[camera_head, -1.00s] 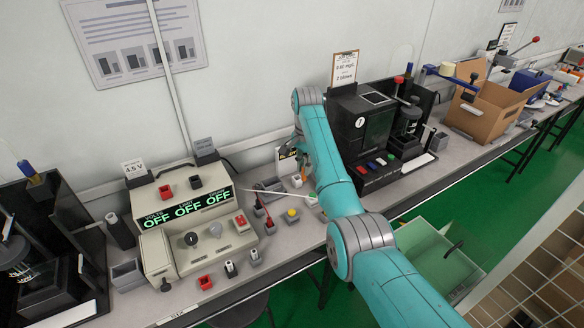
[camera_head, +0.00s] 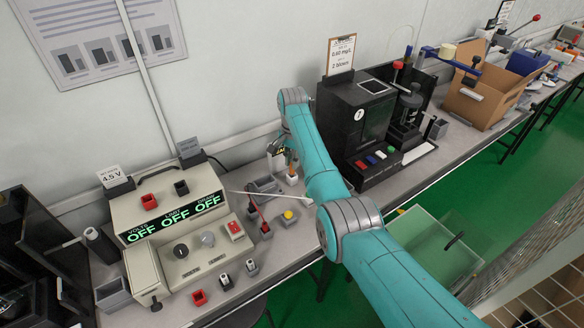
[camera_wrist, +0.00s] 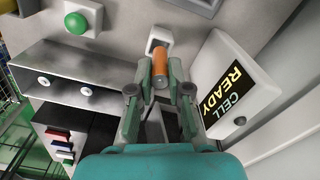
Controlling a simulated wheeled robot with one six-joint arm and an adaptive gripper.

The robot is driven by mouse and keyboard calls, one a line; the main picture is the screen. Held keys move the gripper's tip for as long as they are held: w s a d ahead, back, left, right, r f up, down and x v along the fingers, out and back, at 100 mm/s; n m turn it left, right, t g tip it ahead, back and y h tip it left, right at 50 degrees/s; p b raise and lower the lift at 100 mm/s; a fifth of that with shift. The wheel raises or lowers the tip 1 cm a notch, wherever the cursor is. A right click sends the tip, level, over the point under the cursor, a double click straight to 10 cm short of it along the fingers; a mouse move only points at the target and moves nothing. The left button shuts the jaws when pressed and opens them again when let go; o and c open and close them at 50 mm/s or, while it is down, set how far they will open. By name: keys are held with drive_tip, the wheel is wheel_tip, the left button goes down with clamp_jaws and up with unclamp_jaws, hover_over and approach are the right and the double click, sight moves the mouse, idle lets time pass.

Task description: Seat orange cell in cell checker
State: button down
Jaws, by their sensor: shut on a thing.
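The orange cell (camera_wrist: 160,67) is a short orange cylinder with a grey near end. My gripper (camera_wrist: 160,78) is shut on it, one finger on each side, in the wrist view. The cell's far end points at a small white square holder (camera_wrist: 159,36); I cannot tell whether it is inside the opening. A white panel with a black "CELL READY" display (camera_wrist: 227,83) is to the right, apparently part of the cell checker.
The beige power supply (camera_head: 180,235) is left in the head view. A black tester (camera_head: 350,110) stands close on the right.

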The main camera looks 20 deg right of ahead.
sight(292, 173)
drive_tip(key=shift+f, duration=1.55)
drive_tip(key=shift+f, duration=0.15)
drive_tip(key=c, duration=1.1)
unclamp_jaws()
wheel_tip(292, 173, up, 12)
drive_tip(key=shift+r, duration=0.15)
drive_tip(key=shift+s, duration=0.1)
